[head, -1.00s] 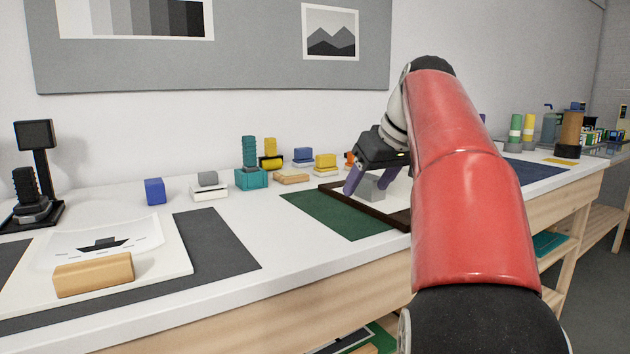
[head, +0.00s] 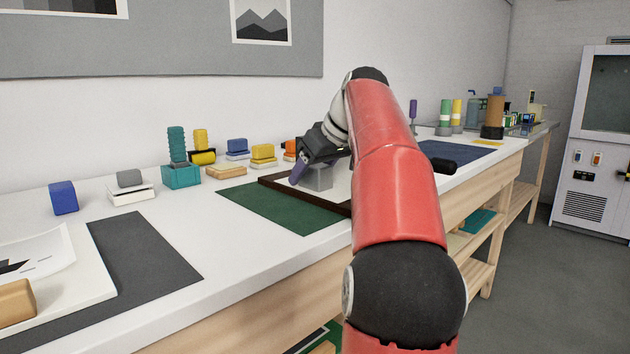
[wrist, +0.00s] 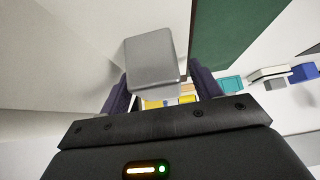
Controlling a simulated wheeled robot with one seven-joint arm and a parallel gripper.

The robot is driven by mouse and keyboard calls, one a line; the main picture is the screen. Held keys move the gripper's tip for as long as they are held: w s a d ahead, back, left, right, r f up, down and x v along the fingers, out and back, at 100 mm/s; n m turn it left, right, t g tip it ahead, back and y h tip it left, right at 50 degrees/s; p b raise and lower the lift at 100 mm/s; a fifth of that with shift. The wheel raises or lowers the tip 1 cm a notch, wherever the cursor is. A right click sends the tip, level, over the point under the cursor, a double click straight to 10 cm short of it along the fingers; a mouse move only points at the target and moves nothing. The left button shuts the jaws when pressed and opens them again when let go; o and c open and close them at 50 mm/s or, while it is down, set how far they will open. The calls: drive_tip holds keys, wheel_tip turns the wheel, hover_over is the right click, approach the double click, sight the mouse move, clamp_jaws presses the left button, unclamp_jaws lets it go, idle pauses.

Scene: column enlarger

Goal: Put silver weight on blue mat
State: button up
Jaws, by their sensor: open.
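A silver-grey block, which I take for the silver weight (head: 318,179), sits inside a dark-rimmed white tray (head: 272,181). In the wrist view the silver weight (wrist: 152,58) shows ahead of and between the fingers. My gripper (head: 308,170) is open and reaches down at the weight; it also shows in the wrist view (wrist: 160,92). I cannot tell if the fingers touch the weight. The blue mat (head: 455,156) lies farther right on the bench, partly behind my arm, and its visible part is bare.
Left stand a teal holder (head: 181,177), yellow and blue blocks, and a grey block (head: 130,178) on a white box (head: 131,193). Bottles and cylinders (head: 446,116) stand beyond the blue mat.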

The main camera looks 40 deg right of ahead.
drive_tip(key=shift+w+f, duration=0.1)
drive_tip(key=c, duration=1.4)
